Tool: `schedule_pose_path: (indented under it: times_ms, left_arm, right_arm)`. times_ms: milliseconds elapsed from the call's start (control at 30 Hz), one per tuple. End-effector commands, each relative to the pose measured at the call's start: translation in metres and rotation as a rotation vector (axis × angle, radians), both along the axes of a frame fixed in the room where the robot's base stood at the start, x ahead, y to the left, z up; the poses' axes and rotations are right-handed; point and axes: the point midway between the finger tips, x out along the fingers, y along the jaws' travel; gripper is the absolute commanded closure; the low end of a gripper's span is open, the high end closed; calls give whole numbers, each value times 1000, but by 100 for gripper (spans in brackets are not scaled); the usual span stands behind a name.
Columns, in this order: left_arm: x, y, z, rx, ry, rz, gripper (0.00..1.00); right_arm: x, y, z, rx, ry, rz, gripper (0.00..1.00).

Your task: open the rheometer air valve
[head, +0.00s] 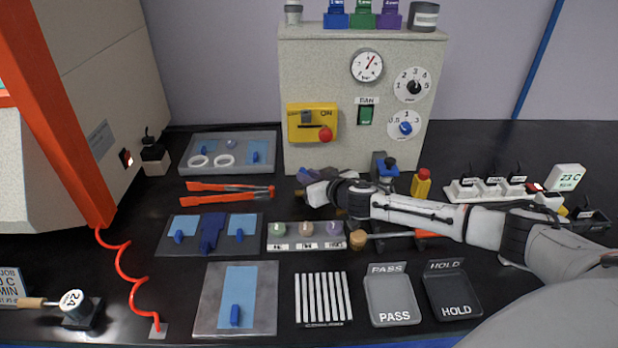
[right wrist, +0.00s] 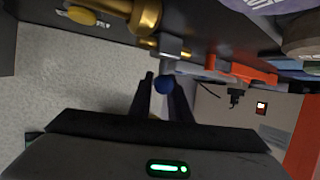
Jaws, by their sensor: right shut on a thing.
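In the right wrist view, a brass pipe fitting (right wrist: 146,15) has a grey metal piece (right wrist: 172,52) beside it, ending in a blue rounded tip (right wrist: 164,84). This looks like the air valve and its handle. My right gripper (right wrist: 165,95) is shut on the blue-tipped handle, one dark finger on each side. In the head view my right gripper (head: 308,190) is low in front of the beige rheometer cabinet (head: 350,70); my own wrist hides most of the valve there. My left gripper is not in view.
The cabinet front carries a pressure gauge (head: 367,66), dials, a green switch (head: 366,114) and a yellow panel with a red knob (head: 325,134). Orange-handled tongs (head: 228,187) lie left of my gripper. A sample tray (head: 293,246) and PASS tray (head: 394,325) lie nearer.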

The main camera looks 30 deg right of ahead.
Motion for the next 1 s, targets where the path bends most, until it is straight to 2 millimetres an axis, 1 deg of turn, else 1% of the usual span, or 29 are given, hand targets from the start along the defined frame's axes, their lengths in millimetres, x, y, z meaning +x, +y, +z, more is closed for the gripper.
schedule_pose_path:
  times_ms: [300, 467, 567, 700, 900, 1000]
  left_arm:
    - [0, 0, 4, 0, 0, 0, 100]
    - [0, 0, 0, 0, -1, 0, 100]
    - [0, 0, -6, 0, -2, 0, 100]
    - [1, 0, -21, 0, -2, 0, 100]
    - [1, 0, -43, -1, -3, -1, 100]
    - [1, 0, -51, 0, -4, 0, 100]
  right_arm:
    - [1, -3, 3, -11, -1, 293, 100]
    - [2, -1, 1, -10, -2, 443, 100]
    - [2, 0, -1, -8, -1, 530, 100]
    - [1, 0, -5, -7, 0, 639, 100]
    - [0, 2, -6, -4, 2, 757, 100]
    - [0, 4, -5, -2, 1, 801, 100]
